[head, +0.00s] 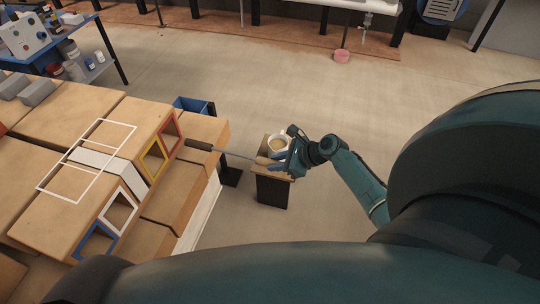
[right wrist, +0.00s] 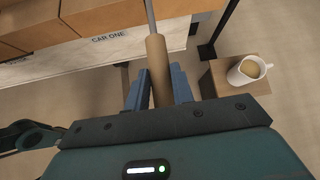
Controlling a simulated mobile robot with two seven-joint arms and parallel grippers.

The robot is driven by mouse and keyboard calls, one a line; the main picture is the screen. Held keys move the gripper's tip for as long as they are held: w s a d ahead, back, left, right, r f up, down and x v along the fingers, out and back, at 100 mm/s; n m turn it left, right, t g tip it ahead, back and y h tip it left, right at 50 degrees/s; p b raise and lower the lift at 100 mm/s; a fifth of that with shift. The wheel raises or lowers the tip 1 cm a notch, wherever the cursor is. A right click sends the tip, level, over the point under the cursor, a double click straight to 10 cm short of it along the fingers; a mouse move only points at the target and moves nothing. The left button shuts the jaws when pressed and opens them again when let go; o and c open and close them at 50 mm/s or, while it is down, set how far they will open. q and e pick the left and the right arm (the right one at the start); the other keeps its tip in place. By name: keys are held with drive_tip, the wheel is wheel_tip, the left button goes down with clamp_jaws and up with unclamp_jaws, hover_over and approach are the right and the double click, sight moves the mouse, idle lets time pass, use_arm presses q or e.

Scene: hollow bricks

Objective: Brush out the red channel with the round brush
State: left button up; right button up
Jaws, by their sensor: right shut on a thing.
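The red channel (head: 180,125) is the red-framed opening at the far right end of the brick face in the head view. The round brush (head: 200,146) has a dark bristle head, a thin metal rod and a wooden handle. Its head points left, close by the lower right of the red frame; I cannot tell whether its tip touches it. My right gripper (head: 277,160) is shut on the handle. The right wrist view shows the wooden handle (right wrist: 157,70) between the blue fingers (right wrist: 157,92), rod pointing away. The bristles are out of that view. My left gripper is not in view.
Yellow (head: 153,160), white (head: 118,210) and blue (head: 97,242) framed channels lie beside the red one. A mug (head: 278,145) stands on a small stand (head: 272,190) near my right gripper. A blue bin (head: 194,105) is behind the bricks. Open floor lies beyond.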

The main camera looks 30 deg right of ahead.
drive_tip(key=shift+s+d, duration=1.55)
drive_tip(key=shift+s, duration=0.2)
